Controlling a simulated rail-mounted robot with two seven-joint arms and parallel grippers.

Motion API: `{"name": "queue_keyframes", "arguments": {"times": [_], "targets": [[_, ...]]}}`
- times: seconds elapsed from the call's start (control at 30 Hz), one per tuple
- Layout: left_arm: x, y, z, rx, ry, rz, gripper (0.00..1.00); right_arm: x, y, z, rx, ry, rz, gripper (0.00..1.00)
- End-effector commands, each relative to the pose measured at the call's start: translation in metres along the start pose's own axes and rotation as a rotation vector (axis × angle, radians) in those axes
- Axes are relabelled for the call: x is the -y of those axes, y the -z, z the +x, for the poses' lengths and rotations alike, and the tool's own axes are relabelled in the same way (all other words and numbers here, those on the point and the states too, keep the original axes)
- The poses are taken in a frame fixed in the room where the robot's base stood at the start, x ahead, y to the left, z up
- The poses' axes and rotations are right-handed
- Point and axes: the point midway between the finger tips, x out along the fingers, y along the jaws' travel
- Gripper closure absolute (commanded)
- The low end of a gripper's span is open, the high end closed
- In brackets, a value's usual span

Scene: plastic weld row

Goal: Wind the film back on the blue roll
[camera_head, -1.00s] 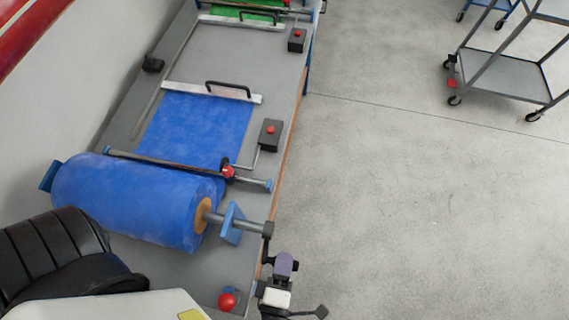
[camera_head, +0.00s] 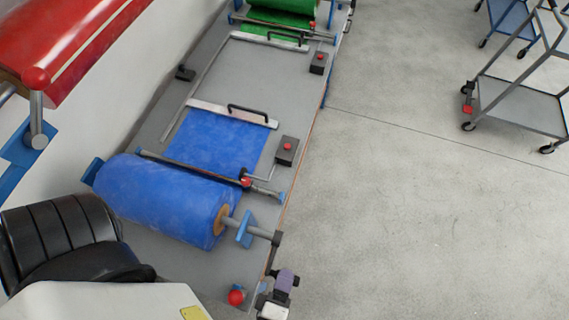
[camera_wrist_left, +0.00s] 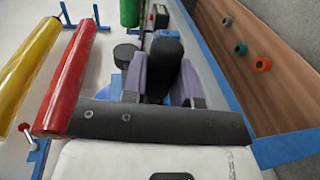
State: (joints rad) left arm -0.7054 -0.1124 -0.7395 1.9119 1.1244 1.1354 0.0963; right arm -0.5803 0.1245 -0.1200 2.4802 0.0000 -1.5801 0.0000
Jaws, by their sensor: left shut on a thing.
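The blue roll (camera_head: 168,200) lies across the near part of the grey bench. Its blue film (camera_head: 222,145) runs flat under a thin bar to a white strip (camera_head: 232,114) with a black handle. The roll's steel shaft passes through a blue bracket (camera_head: 244,229) to a dark crank hub (camera_head: 277,238). My left gripper (camera_head: 284,281) is below the hub, at the bench's right edge. In the left wrist view, its purple fingers (camera_wrist_left: 164,82) are shut on a black crank grip (camera_wrist_left: 166,62). The crank arm is mostly hidden. My right gripper is not in view.
A red button (camera_head: 236,297) is near the gripper, and a control box (camera_head: 287,150) stands beside the film. A green roll (camera_head: 283,12) is farther along. A red roll (camera_head: 70,45) is at upper left. The floor right is clear up to a grey cart (camera_head: 520,105).

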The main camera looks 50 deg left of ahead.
Motion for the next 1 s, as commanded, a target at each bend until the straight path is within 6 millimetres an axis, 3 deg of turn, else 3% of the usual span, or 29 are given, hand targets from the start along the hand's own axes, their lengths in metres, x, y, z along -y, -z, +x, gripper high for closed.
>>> {"name": "queue_keyframes", "arguments": {"times": [0.33,0.37,0.6,0.87,1.0], "targets": [[-0.006,-0.001,0.002,-0.002,-0.015,-0.006,1.00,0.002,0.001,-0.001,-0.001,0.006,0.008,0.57],[-0.006,-0.001,0.002,-0.002,-0.014,-0.006,0.70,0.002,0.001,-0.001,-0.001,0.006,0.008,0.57],[-0.004,-0.001,0.002,-0.002,-0.010,-0.004,0.47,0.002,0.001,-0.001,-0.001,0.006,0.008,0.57],[-0.002,0.000,0.000,-0.001,-0.006,-0.002,0.47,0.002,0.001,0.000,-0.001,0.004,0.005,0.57],[-0.001,0.000,-0.011,-0.001,-0.004,0.000,0.47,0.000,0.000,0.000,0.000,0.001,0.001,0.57]]}}
